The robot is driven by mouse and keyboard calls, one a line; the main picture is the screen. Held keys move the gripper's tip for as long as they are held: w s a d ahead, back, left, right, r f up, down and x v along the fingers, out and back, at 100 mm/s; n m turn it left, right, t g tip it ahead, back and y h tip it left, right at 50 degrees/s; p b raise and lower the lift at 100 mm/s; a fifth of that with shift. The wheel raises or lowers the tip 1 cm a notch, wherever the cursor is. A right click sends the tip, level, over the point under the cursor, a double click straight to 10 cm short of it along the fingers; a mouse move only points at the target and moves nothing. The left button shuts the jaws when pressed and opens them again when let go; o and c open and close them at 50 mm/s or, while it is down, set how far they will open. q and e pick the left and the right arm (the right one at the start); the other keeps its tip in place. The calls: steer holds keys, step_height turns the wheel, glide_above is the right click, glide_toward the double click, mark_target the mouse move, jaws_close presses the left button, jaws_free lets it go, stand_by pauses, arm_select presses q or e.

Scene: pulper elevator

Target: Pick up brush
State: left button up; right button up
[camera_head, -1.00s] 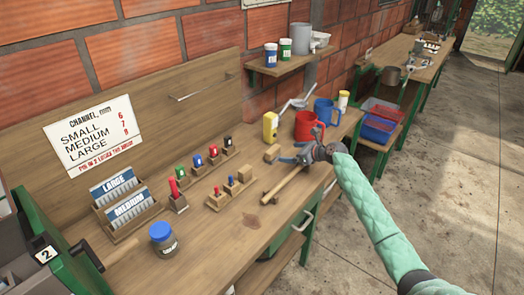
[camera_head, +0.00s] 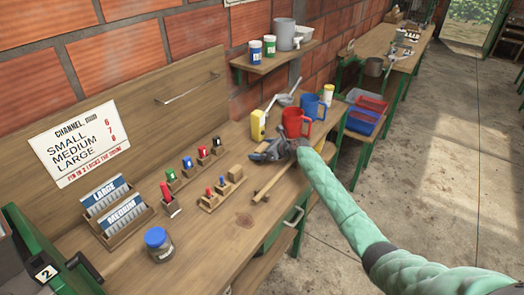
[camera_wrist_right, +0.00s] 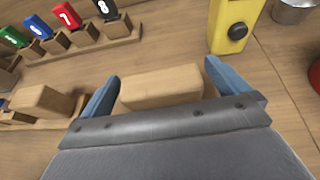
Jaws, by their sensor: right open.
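I cannot tell for certain which thing is the brush, as no bristles show. A pale wooden block (camera_wrist_right: 160,87) lies on the bench between the spread blue fingers of my right gripper (camera_wrist_right: 161,72), in the right wrist view. The fingers stand apart, with space at the block's left end. In the head view my right gripper (camera_head: 256,156) is low over the bench and hides this block. My left gripper is not in view.
A yellow container (camera_head: 258,125) with a black knob stands close behind the gripper. Numbered stamps (camera_head: 187,163) and a smaller holder (camera_head: 210,200) stand left. The bench front (camera_head: 205,245) is mostly clear.

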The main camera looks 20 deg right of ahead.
steer(key=shift+w+a+f, duration=0.2)
steer(key=shift+w+a, duration=0.05)
steer(key=c, duration=1.1)
steer(key=shift+o, duration=0.2)
